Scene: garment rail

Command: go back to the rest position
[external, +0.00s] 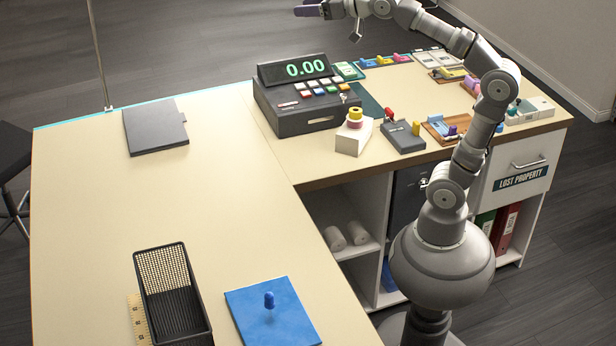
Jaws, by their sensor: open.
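My gripper (318,10) is at the top edge of the external view, beyond the back edge of the counter and high up. A purple part shows at its tip; it is partly cut off by the frame, and the gap between its fingers is hard to make out. I see nothing clearly held in it. My arm reaches up from my base at the lower right, over the right part of the counter, and bends back to the left.
A cash register (300,95) and several small items stand on the right counter under my arm. A wire basket (172,290) and a blue mat (250,315) with a blue piece (269,300) are at the front. A dark folder (155,128) lies left. The middle counter is clear.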

